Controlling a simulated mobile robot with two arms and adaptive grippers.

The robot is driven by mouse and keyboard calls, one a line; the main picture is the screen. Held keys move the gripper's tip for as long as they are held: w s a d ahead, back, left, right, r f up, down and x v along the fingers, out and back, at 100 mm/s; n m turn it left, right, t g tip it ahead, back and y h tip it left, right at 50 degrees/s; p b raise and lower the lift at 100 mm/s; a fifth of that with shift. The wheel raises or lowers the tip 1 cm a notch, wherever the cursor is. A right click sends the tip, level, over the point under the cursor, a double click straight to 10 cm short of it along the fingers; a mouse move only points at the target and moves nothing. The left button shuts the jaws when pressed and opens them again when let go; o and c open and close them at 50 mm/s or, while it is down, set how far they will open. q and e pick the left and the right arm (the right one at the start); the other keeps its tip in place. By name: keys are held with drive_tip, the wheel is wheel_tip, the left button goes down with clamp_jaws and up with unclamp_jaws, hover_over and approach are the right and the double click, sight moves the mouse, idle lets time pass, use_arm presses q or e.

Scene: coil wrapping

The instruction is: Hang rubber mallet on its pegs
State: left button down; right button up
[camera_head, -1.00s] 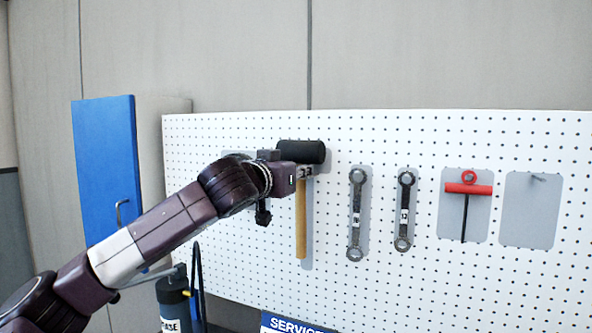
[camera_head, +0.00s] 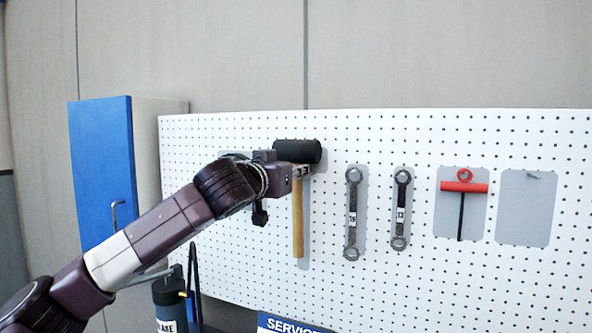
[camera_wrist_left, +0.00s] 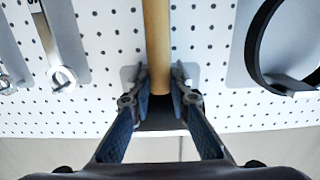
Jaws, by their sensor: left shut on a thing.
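The rubber mallet has a black head (camera_head: 298,151) and a wooden handle (camera_head: 298,220) that hangs straight down in front of the white pegboard (camera_head: 400,285). My left gripper (camera_head: 302,171) is shut on the handle just below the head. In the left wrist view the handle (camera_wrist_left: 157,45) runs between the two fingers of my left gripper (camera_wrist_left: 159,85). A grey backing patch shows behind the mallet. The pegs are mostly hidden by the head and gripper, so I cannot tell whether the head rests on them. My right gripper is not in view.
Two wrenches (camera_head: 352,215) (camera_head: 401,210) hang right of the mallet. A red T-handle tool (camera_head: 462,187) hangs farther right, beside an empty grey patch (camera_head: 526,210) with a peg. A blue cabinet door (camera_head: 103,160) stands at left. A dark bottle (camera_head: 169,300) is below my arm.

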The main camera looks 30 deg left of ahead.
use_arm(q)
drive_tip(key=c, duration=2)
unclamp_jaws()
drive_tip(key=shift+w+d+f+g, duration=0.1)
drive_tip(key=shift+f+g, duration=0.05)
drive_tip(key=shift+f, duration=0.5)
drive_tip(key=shift+w+d+f+g, duration=0.1)
drive_tip(key=shift+f+g, duration=0.05)
drive_tip(key=shift+f, duration=0.45)
drive_tip(key=shift+o, duration=1.3)
drive_tip(key=shift+f, duration=0.15)
drive_tip(key=shift+s+d+f, duration=0.15)
drive_tip(key=shift+s+f, duration=0.05)
drive_tip(key=shift+s, duration=0.35)
approach(298, 184)
drive_tip(key=shift+s+r, duration=0.85)
drive_tip(key=shift+r, duration=0.55)
drive_tip(key=shift+s+a, duration=0.1)
drive_tip(key=shift+a, duration=0.15)
